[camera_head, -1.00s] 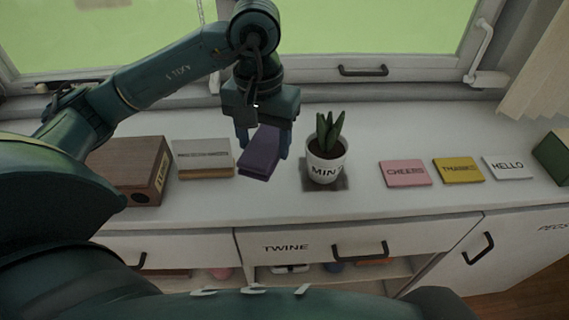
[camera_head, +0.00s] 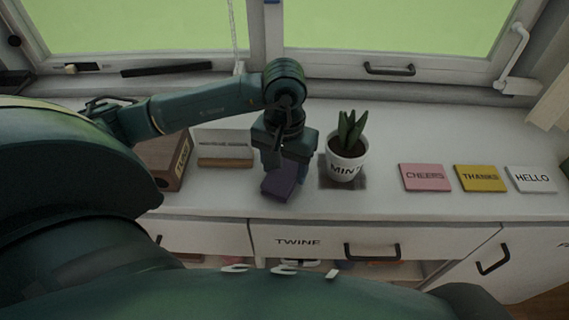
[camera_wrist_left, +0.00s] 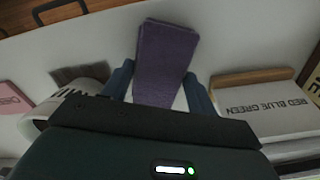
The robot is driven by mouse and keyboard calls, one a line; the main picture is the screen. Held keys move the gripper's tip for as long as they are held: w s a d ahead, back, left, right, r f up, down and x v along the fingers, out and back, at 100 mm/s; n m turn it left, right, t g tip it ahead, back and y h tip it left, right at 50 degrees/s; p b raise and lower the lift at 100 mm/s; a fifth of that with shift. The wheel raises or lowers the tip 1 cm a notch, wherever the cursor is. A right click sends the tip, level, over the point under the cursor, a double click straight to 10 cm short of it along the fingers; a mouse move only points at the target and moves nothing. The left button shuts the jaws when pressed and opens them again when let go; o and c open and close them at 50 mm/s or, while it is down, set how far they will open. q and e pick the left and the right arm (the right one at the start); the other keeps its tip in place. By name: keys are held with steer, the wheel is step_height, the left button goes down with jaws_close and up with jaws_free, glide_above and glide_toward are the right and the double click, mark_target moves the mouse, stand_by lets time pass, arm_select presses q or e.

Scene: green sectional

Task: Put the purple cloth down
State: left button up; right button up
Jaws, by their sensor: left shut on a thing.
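The purple cloth (camera_head: 279,184) is a folded block at the front part of the white counter, between the card holder and the plant pot. My left gripper (camera_head: 283,166) is above it, pointing down, and shut on it. In the left wrist view the cloth (camera_wrist_left: 166,62) sits between the two blue fingers (camera_wrist_left: 160,88) and extends away from them. I cannot tell for sure whether its underside touches the counter. My right gripper is not in view.
A potted plant labelled MINT (camera_head: 345,160) stands close to the right of the gripper. A wooden box (camera_head: 165,165) and a card stack (camera_head: 224,150) stand to the left. Pink (camera_head: 425,178), yellow (camera_head: 480,178) and white (camera_head: 530,179) cards lie at right. The counter's front edge is near the cloth.

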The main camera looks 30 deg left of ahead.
mark_target(284, 171)
arm_select(q)
steer(key=shift+f, duration=0.2)
steer(key=o, duration=1)
steer(key=shift+o, duration=0.2)
steer(key=shift+r, duration=0.15)
steer(key=shift+r, duration=0.2)
step_height(284, 171, up, 12)
steer(key=shift+b, duration=0.4)
steer(key=shift+f, duration=0.2)
